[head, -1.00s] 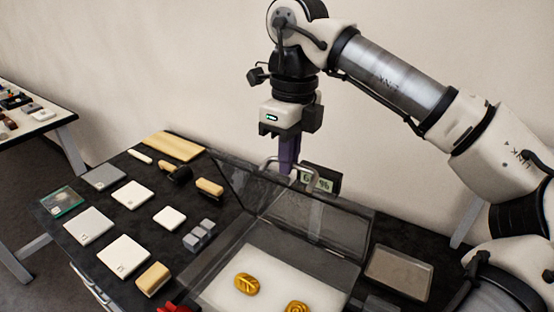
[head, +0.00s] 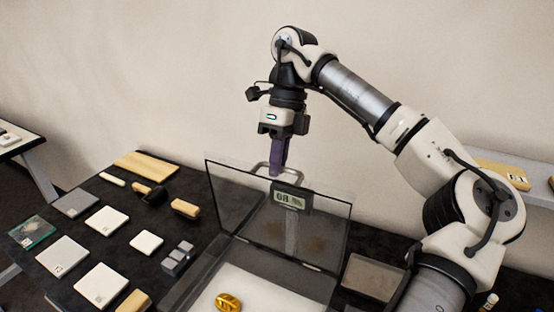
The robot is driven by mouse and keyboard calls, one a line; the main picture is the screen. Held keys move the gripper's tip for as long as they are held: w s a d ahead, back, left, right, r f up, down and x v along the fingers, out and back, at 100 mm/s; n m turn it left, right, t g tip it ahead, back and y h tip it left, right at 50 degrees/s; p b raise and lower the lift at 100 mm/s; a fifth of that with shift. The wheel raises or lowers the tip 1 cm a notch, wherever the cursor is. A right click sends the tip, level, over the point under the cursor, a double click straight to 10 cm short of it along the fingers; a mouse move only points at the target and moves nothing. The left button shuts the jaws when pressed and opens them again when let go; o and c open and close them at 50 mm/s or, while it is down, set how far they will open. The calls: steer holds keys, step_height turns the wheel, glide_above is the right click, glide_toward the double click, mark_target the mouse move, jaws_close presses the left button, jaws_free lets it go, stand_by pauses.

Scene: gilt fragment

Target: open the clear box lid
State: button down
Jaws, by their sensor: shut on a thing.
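The clear box (head: 190,290) has a dark frame and a white lining, and it stands on the black table. Its clear lid (head: 240,205) stands raised at the back of the box, steeply tilted. A grey metal handle (head: 262,168) sits at the lid's upper edge. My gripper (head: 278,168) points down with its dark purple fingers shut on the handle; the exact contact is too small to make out. A gold piece (head: 228,302) lies on the white lining inside the box.
A small digital display (head: 290,198) shows at the lid. White tiles (head: 105,221), grey blocks (head: 178,258) and wooden-handled tools (head: 185,208) lie left of the box. A plain wall is behind.

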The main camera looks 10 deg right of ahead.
steer(key=shift+d+f, duration=0.1)
steer(key=shift+f, duration=0.2)
steer(key=c, duration=1.5)
jaws_free()
steer(key=shift+r, duration=0.1)
steer(key=shift+r, duration=0.1)
steer(key=v, duration=0.7)
steer(key=shift+r, duration=0.15)
steer(key=shift+w, duration=0.1)
steer(key=shift+c, duration=0.3)
